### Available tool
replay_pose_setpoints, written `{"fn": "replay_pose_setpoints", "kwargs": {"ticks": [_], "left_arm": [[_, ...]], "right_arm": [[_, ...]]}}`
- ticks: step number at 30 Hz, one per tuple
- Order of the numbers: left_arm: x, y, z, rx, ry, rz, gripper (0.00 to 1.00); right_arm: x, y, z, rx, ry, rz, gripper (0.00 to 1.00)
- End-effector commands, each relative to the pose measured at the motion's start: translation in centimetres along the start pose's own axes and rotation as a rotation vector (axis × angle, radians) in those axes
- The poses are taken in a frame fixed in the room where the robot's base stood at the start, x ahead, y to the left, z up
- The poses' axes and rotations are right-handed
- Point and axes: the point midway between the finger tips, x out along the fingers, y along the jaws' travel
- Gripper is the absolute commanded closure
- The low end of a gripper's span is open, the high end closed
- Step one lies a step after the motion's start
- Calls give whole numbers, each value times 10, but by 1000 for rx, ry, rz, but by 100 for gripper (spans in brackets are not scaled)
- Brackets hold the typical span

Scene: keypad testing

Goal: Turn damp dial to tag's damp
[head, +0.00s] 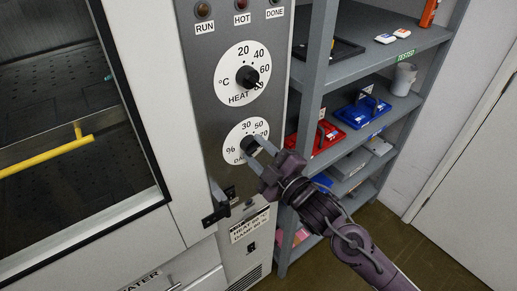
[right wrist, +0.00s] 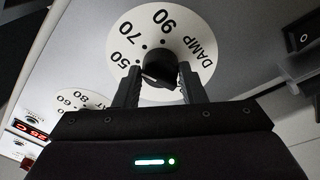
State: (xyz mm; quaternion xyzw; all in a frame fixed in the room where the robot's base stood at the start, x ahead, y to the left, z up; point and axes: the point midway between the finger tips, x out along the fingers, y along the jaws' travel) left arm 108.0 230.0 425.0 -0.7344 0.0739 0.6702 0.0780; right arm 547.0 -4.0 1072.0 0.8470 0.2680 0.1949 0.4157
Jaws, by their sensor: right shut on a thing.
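The damp dial (head: 235,153) is a round white plate on the grey control panel, with a dark knob at its middle. In the right wrist view the plate (right wrist: 205,45) shows 50, 70, 90 and DAMP around the black knob (right wrist: 158,68). My right gripper (head: 253,149) reaches it from the lower right, its two fingers (right wrist: 159,86) on either side of the knob and shut on it. The knob's pointer is not clear. The tag (head: 250,231), below on the panel, has a HEAT line and a DAMP line; its numbers are too small to read surely. My left gripper is not in view.
The heat dial (head: 230,80) sits above the damp dial, under several indicator lamps. A black latch (head: 217,207) juts out at the lower left. A chamber window with a yellow bar (head: 48,157) is at left. A grey shelf (head: 350,66) with trays stands close at right.

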Motion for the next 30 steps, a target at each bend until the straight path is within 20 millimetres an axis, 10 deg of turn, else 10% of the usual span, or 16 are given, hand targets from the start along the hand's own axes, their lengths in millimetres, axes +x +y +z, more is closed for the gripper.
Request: {"fn": "replay_pose_setpoints", "kwargs": {"ticks": [30], "left_arm": [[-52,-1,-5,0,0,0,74]], "right_arm": [[0,-3,-3,931,-66,84,86]]}}
